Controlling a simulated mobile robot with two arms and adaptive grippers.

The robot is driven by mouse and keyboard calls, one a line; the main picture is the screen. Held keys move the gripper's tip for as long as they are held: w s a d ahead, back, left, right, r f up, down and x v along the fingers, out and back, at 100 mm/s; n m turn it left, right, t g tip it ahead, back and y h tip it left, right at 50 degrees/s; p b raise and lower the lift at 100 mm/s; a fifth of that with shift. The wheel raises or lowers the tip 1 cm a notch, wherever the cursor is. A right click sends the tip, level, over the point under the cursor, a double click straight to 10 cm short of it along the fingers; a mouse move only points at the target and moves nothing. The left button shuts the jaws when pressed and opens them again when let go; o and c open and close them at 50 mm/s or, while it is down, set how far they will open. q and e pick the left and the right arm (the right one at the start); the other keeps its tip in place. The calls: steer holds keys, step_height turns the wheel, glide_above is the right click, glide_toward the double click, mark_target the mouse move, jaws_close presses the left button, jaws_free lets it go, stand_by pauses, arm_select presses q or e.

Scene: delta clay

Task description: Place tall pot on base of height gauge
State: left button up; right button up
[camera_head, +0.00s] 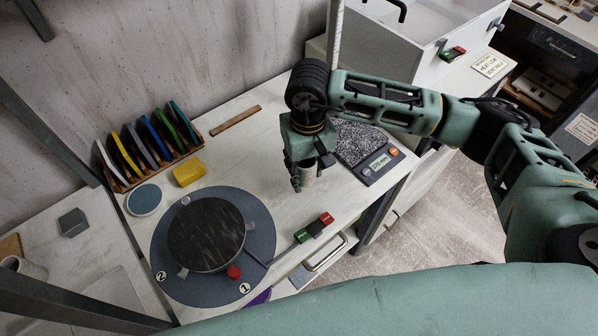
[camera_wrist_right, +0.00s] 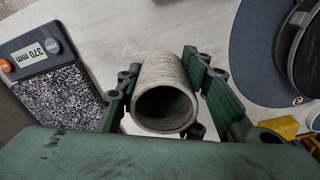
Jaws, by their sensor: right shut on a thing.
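The tall pot (camera_wrist_right: 166,80) is a pale grey-brown hollow cylinder, seen in the right wrist view with its open mouth toward the camera. My right gripper (camera_wrist_right: 165,108) is shut on it, with green fingers on both sides. In the head view the right gripper (camera_head: 305,182) hangs over the white worktop, and only a small part of the pot (camera_head: 309,180) shows beside the fingers. The height gauge base (camera_head: 356,145) is a speckled dark granite block just right of the gripper. Its display (camera_wrist_right: 30,57) reads 370 mm. The left gripper is not in view.
A turntable with a dark round top (camera_head: 206,234) stands at the left. A rack of coloured discs (camera_head: 150,145), a yellow block (camera_head: 188,173) and a wooden strip (camera_head: 235,121) lie behind. A green and red switch (camera_head: 314,228) sits at the front edge. The gauge's upright scale (camera_head: 335,35) rises behind my arm.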

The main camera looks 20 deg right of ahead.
steer(key=shift+w+a+f, duration=0.3)
steer(key=shift+a+f, duration=0.15)
steer(key=shift+a, duration=0.15)
step_height(320, 180, down, 3)
steer(key=shift+f+p, duration=0.1)
steer(key=shift+p, duration=0.9)
steer(key=shift+f, duration=0.55)
steer(key=o, duration=1.1)
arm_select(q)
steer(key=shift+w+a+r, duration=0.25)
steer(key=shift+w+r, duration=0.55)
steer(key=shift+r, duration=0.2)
arm_select(e)
steer(key=shift+o, duration=0.3)
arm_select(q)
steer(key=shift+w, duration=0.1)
